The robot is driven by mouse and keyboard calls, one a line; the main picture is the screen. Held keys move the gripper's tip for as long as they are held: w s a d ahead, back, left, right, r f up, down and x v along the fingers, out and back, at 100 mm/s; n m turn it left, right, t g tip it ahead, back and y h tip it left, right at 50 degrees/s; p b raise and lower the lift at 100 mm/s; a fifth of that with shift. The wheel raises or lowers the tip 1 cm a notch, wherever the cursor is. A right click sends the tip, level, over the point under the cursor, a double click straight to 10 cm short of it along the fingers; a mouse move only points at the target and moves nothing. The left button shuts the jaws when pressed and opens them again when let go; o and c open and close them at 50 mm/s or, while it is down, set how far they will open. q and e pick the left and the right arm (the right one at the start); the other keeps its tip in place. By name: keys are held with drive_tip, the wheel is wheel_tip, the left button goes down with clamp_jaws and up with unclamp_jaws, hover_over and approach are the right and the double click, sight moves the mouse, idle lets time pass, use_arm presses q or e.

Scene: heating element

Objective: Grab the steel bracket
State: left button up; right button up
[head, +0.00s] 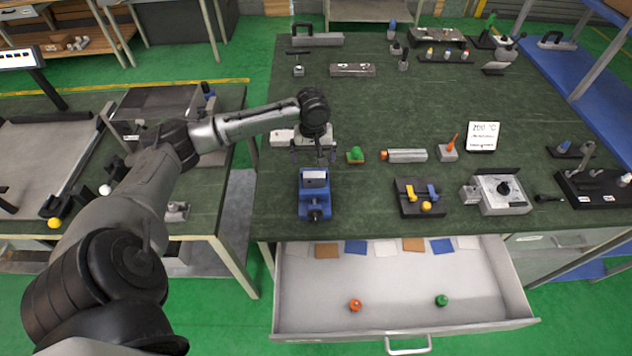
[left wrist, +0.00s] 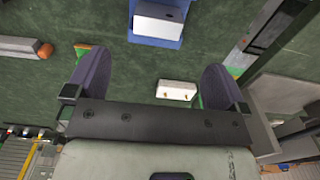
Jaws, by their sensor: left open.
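My left gripper (head: 313,154) is open and empty, pointing down above the near-left part of the green bench. In the left wrist view a small pale block with two brass-coloured spots (left wrist: 176,94) lies on the bench between the open fingers (left wrist: 156,85), closer to the right finger. It looks like the steel bracket, but I cannot be certain. In the head view a pale piece (head: 282,136) shows just left of the gripper, partly hidden by it. A blue vise (head: 314,197) stands nearer to me; it also shows in the left wrist view (left wrist: 158,30).
Right of the gripper are a green block (head: 355,155), a grey cylinder with an orange end (head: 406,156) and a black stand (head: 419,197). An open drawer (head: 400,290) juts out below the bench. A silver plate (head: 352,70) lies farther back.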

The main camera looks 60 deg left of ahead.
use_arm(q)
drive_tip(key=b, duration=0.1)
hover_over(314, 183)
drive_tip(key=f, duration=0.6)
drive_tip(key=shift+w+a+f, duration=0.1)
drive_tip(key=shift+a+f, duration=0.1)
drive_tip(key=shift+f, duration=0.2)
drive_tip(key=shift+d+f+b, duration=0.1)
drive_tip(key=shift+f+b, duration=0.5)
drive_tip(key=shift+f, duration=2.7)
drive_tip(key=shift+c, duration=0.5)
drive_tip(key=c, duration=1)
drive_tip(key=shift+r, duration=0.1)
